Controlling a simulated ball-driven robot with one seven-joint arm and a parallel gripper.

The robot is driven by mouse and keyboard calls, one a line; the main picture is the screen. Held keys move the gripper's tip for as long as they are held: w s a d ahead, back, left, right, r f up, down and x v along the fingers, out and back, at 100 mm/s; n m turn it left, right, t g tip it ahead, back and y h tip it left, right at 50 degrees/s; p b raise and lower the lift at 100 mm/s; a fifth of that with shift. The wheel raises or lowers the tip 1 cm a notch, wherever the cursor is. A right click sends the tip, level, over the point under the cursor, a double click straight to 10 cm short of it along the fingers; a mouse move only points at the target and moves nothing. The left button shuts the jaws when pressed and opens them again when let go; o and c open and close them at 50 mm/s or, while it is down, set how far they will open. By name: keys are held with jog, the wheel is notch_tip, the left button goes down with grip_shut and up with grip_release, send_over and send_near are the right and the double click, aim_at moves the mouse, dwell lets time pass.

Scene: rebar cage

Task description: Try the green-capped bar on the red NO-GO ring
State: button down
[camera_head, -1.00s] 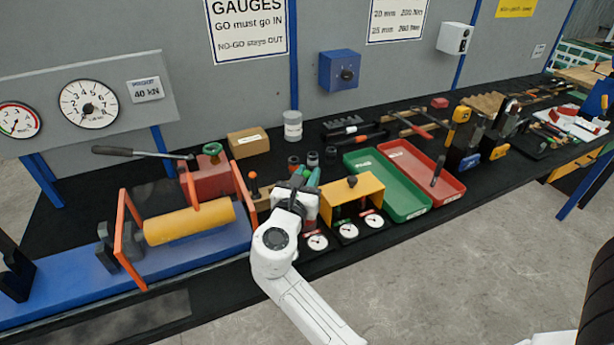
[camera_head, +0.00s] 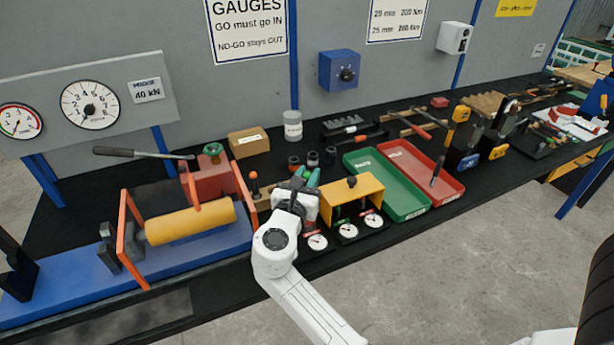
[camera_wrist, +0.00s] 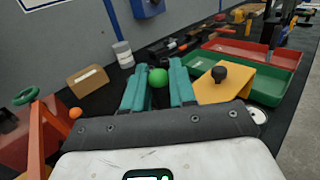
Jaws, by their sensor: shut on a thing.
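The green-capped bar shows only as its round green cap (camera_wrist: 158,77), between the two teal fingers of my gripper (camera_wrist: 157,88) in the wrist view. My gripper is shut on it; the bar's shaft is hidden. In the head view my gripper (camera_head: 305,180) is over the bench, just left of the yellow gauge cover (camera_head: 362,191). I cannot pick out the red NO-GO ring for certain; the white hand and wrist block the bench behind them.
White dials (camera_head: 347,230) stand along the bench front by the yellow cover. A green tray (camera_head: 408,212) and a red tray (camera_head: 452,187) lie to the right. An orange frame (camera_head: 130,240) with a yellow cylinder (camera_head: 190,222) is left. A cardboard box (camera_head: 248,143) and grey can (camera_head: 292,125) stand behind.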

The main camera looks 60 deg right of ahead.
jog(key=shift+f, duration=0.2)
dwell(0.5)
jog(key=shift+f, duration=0.35)
jog(key=shift+f+b, duration=1.1)
jog(key=shift+f, duration=0.35)
jog(key=c, duration=0.8)
grip_release()
jog(key=b+v, duration=0.1)
jog(key=v, duration=0.9)
jog(key=shift+s+a, duration=0.1)
jog(key=shift+a, duration=0.25)
